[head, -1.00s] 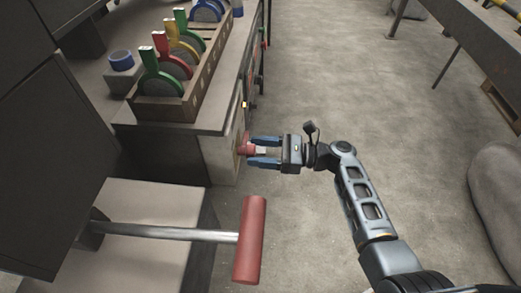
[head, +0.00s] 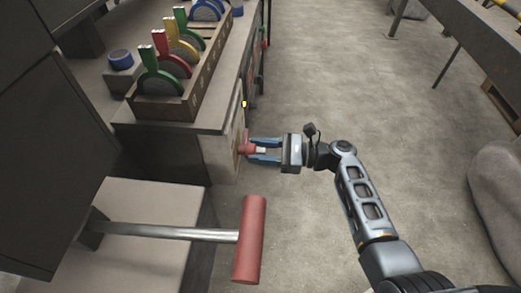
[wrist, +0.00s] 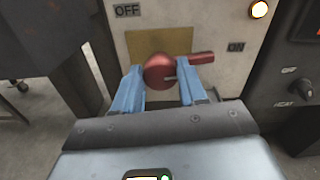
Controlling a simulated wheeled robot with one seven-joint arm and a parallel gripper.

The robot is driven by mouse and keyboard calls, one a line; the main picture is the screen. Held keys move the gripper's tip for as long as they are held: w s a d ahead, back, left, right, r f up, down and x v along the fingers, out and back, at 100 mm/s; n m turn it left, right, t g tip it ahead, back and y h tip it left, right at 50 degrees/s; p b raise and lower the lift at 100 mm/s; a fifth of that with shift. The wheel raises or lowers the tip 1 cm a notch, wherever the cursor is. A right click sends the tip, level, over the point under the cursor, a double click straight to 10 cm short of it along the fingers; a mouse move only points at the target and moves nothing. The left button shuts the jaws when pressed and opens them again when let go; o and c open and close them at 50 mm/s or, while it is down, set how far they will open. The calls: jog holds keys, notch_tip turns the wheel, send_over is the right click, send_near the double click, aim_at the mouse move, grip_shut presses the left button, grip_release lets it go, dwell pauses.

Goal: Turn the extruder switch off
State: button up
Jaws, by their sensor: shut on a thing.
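The extruder switch is a red rotary knob with a lever, on the side panel of the bench cabinet (head: 219,155). In the wrist view the switch (wrist: 158,72) has a round red hub, and its lever points right, towards the ON label (wrist: 236,47). The OFF label (wrist: 127,11) is at the upper left. My gripper (head: 251,151) reaches the switch from the right in the head view. Its blue fingers are on either side of the red part and shut on it. The contact itself is partly hidden.
A lit amber lamp (wrist: 259,10) is above the ON label. A red-handled metal bar (head: 250,240) sticks out below my gripper. A wooden rack (head: 170,105) with coloured discs stands on the bench. The floor (head: 330,90) to the right is open.

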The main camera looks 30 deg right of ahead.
jog(key=shift+s+a+f+n+b, duration=0.15)
jog(key=shift+n+b, duration=2.1)
jog(key=shift+n, duration=1.85)
jog(key=shift+f+n+b, duration=0.15)
jog(key=shift+n+b, duration=2.1)
jog(key=shift+n, duration=1.85)
jog(key=o, duration=1.1)
jog(key=shift+c, duration=0.2)
jog(key=shift+r, duration=0.1)
jog(key=v, duration=0.8)
